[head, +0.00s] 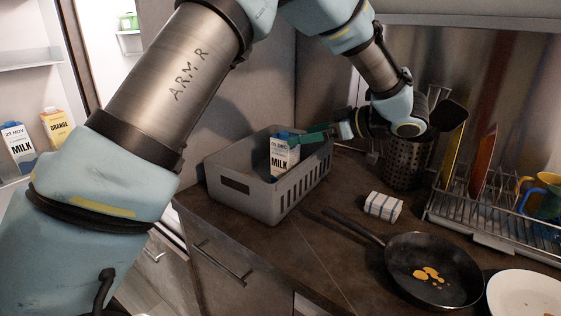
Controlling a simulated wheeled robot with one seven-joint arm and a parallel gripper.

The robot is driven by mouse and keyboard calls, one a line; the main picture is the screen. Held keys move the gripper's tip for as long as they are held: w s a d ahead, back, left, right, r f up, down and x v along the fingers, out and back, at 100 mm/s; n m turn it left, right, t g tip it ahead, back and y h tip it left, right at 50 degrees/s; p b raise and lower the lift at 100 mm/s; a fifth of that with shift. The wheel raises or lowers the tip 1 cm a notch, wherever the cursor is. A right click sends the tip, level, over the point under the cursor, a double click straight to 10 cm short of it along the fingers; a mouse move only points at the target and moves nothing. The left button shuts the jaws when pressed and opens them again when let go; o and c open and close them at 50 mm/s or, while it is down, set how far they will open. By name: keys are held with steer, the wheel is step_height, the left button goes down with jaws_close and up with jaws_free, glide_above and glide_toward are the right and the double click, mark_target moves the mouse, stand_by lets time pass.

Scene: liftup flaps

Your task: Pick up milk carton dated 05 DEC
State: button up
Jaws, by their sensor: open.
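A white and blue milk carton (284,158) stands in a grey crate (232,188) on the counter. The crate wall hides the carton's lower part. Another milk carton (19,148), whose date ends in NOV, stands on a shelf at the left.
An orange carton (57,130) stands beside the shelf milk. On the counter are a utensil holder (404,163), a folded striped cloth (384,206), a frying pan (432,270), a white plate (525,294) and a dish rack (480,237).

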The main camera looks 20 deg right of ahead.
mark_target(277, 139)
steer(key=p+x, duration=0.1)
steer(key=x, duration=0.3)
steer(key=shift+w+a+f, duration=0.1)
steer(key=shift+w+a, duration=0.1)
steer(key=shift+w, duration=0.1)
steer(key=x, duration=0.1)
steer(key=p+x, duration=0.1)
steer(key=x, duration=0.1)
steer(key=p+x, duration=0.1)
steer(key=x, duration=0.1)
steer(key=shift+w+d+f, duration=0.1)
steer(key=shift+w+d, duration=0.05)
steer(key=shift+w, duration=0.15)
steer(key=shift+w+f, duration=0.1)
steer(key=shift+f, duration=0.05)
jaws_close()
